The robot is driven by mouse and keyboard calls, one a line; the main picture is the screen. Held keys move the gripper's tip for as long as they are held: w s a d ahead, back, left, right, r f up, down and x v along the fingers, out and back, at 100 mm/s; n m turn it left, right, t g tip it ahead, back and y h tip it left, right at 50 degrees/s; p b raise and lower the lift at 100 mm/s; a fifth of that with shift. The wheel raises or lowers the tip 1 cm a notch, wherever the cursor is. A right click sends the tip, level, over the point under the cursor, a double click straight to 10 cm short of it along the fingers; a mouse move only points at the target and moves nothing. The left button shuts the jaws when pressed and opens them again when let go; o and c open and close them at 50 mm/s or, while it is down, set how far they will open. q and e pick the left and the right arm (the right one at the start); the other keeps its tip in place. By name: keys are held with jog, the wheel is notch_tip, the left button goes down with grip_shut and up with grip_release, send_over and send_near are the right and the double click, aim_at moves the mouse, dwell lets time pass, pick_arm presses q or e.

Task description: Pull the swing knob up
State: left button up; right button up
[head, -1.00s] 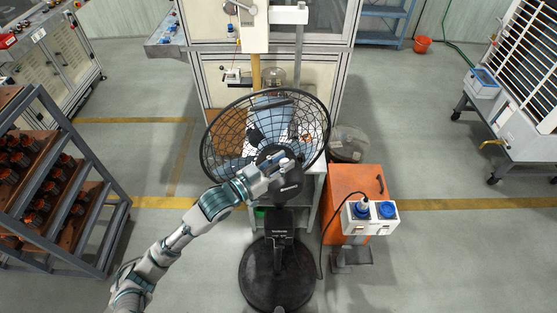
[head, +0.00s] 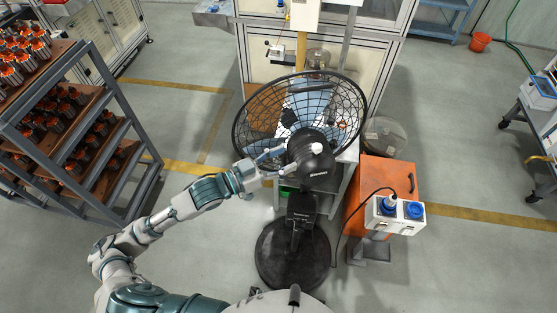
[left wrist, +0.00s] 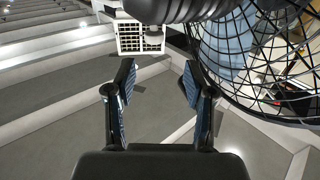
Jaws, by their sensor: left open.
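A black pedestal fan (head: 292,222) stands in the middle of the head view, its round wire cage (head: 352,88) facing away. A small pale round piece that looks like the swing knob (head: 316,148) sits on top of the black motor housing (head: 318,168). My left gripper (head: 281,161) is open at the left side of the housing, with the knob a little to the right of its fingertips. In the left wrist view the open fingers (left wrist: 158,78) have nothing between them, and the dark housing (left wrist: 190,8) lies beyond them. My right gripper is not in view.
An orange cabinet (head: 388,180) with a blue-socketed box (head: 396,215) stands right of the fan, a cable beside it. A metal rack of parts (head: 110,140) stands at left. A machine enclosure (head: 256,72) is behind. Floor around the base is mostly clear.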

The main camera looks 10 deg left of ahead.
pick_arm(q)
jog(key=shift+s+a, duration=0.25)
jog(key=shift+s, duration=0.15)
jog(key=shift+d, duration=0.1)
